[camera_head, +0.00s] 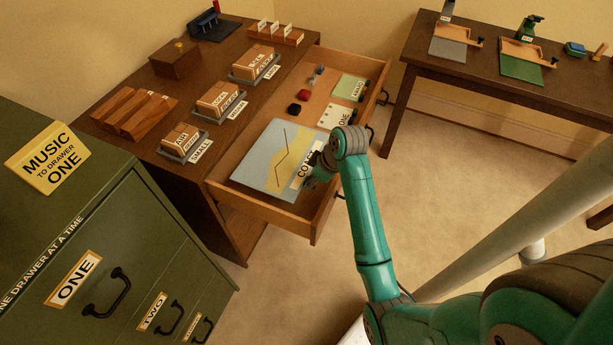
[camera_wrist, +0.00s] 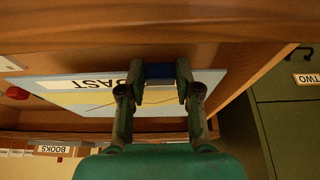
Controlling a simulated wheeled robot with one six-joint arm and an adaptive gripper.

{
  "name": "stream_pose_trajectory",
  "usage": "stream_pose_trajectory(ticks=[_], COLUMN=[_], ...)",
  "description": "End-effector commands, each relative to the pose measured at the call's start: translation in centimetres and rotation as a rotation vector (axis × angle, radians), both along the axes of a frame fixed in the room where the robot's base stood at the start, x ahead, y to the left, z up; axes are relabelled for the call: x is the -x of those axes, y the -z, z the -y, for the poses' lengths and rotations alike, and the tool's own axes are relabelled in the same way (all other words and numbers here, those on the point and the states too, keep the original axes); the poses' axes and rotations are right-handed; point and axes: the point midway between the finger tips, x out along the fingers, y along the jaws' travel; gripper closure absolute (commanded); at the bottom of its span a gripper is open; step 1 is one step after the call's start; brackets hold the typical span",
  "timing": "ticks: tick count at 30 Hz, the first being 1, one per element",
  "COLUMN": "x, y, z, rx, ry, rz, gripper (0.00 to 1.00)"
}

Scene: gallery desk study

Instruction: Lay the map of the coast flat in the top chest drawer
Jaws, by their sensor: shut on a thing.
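The map of the coast (camera_head: 262,160), a pale blue and yellow sheet with a dark line and a "COAST" label, lies within the outline of the open top chest drawer (camera_head: 268,208), in its near part. It looks about level; I cannot tell whether it rests fully on the drawer floor. My gripper (camera_head: 318,172) is over the drawer at the map's right edge, shut on it. In the wrist view my gripper (camera_wrist: 160,88) closes around a dark blue piece (camera_wrist: 160,71) at the labelled edge of the map (camera_wrist: 75,88). The fingertips are partly hidden in the head view.
The same drawer holds a green card (camera_head: 349,87), a white card (camera_head: 336,117) and small red and black items. Labelled trays (camera_head: 215,104) and wooden blocks stand on the chest top. A green cabinet (camera_head: 90,225) is at left, a desk (camera_head: 480,70) at back right. Open floor lies between.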

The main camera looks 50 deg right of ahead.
Motion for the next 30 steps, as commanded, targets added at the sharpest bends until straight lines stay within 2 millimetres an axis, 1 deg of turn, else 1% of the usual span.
stream_pose_trajectory(ticks=[1,11,30], x=[0.1,0.0,0.1], y=[0.5,2.0,6.5], z=[0.0,0.0,0.0], rx=[-0.001,0.001,0.000], ry=[0.001,-0.001,0.000], rz=[-0.001,0.000,-0.002], gripper=[1.00,1.00,1.00])
